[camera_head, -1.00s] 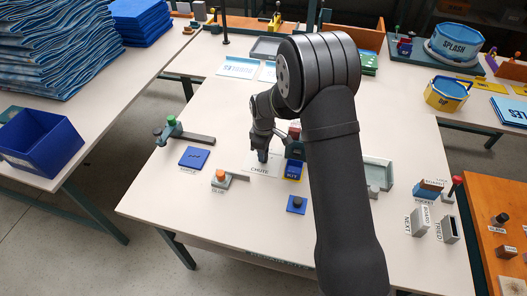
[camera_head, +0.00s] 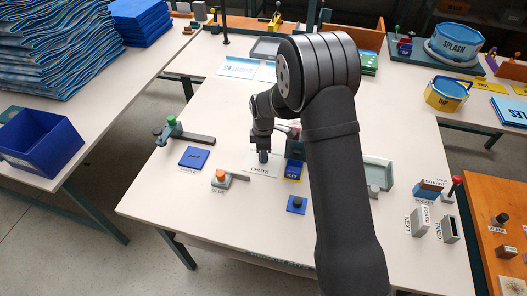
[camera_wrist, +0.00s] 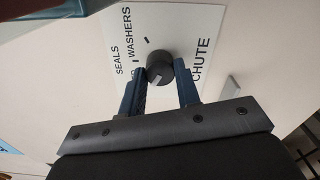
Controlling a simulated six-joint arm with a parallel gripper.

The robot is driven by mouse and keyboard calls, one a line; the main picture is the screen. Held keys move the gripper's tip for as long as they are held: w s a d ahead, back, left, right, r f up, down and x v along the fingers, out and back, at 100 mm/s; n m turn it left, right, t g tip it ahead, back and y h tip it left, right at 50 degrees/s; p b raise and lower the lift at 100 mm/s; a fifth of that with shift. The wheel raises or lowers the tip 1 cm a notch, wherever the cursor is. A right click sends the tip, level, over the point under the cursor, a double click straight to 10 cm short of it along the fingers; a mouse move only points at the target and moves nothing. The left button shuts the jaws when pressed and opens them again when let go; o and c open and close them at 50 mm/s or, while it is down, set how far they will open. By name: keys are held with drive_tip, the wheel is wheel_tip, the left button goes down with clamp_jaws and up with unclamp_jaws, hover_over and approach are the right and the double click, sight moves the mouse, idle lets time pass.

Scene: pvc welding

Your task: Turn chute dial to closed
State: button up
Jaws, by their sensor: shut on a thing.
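The chute dial is a dark round knob (camera_wrist: 159,66) on a white plate (camera_wrist: 125,25) lettered SEALS, WASHERS and CHUTE; part of the lettering is hidden behind a finger. In the wrist view a short mark lies on the plate just beyond the knob. My gripper (camera_wrist: 160,70) has its two blue fingers on either side of the knob and is shut on it. In the head view my gripper (camera_head: 263,155) points down at the chute plate (camera_head: 259,171), and the knob is mostly covered.
A blue KIT box (camera_head: 292,171) stands close to the right of my gripper. An orange-knobbed glue fixture (camera_head: 221,176) and a blue pad with a dark knob (camera_head: 297,204) sit nearer the front. A blue plate (camera_head: 194,157) lies to the left.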

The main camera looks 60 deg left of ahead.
drive_tip(key=o, duration=1)
wheel_tip(320, 180, up, 18)
drive_tip(key=shift+f, duration=0.25)
drive_tip(key=shift+f, duration=0.1)
wheel_tip(320, 180, down, 17)
drive_tip(key=shift+f, duration=0.15)
idle(0.3)
